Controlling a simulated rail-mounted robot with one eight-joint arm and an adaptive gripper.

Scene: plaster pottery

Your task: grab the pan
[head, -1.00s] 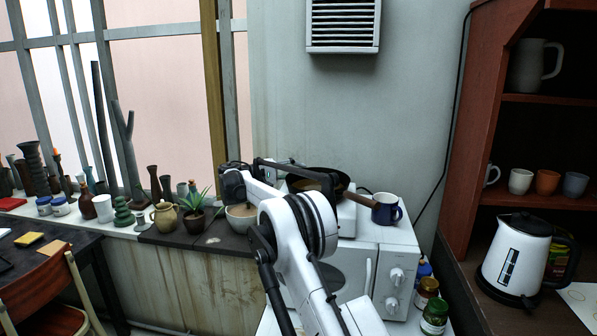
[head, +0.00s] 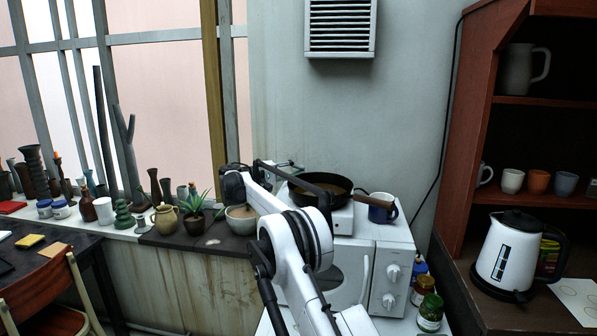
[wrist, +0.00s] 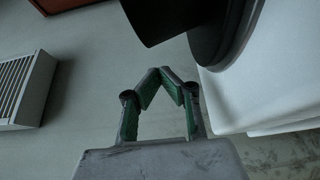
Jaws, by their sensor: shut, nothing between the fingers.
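The pan (head: 340,181) is dark and round with a brown handle (head: 367,197) pointing right. It sits on a small white hot plate (head: 343,219) on top of the white microwave (head: 393,240). My arm crosses in front and hides part of the pan's left side. In the wrist view my gripper (wrist: 172,72) is shut and empty, its green-padded fingertips meeting. Dark shapes (wrist: 228,30) above and right of the fingertips look like the pan, apart from them in the picture. In the head view the fingertips are hard to make out near the pan's left side.
A blue mug (head: 382,209) stands right by the pan handle. A bowl (head: 241,216) and a potted plant (head: 194,217) stand on the sill to the left. Jars (head: 430,313) stand right of the microwave, and a kettle (head: 510,252) on the shelf unit. A vent (head: 340,29) hangs above.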

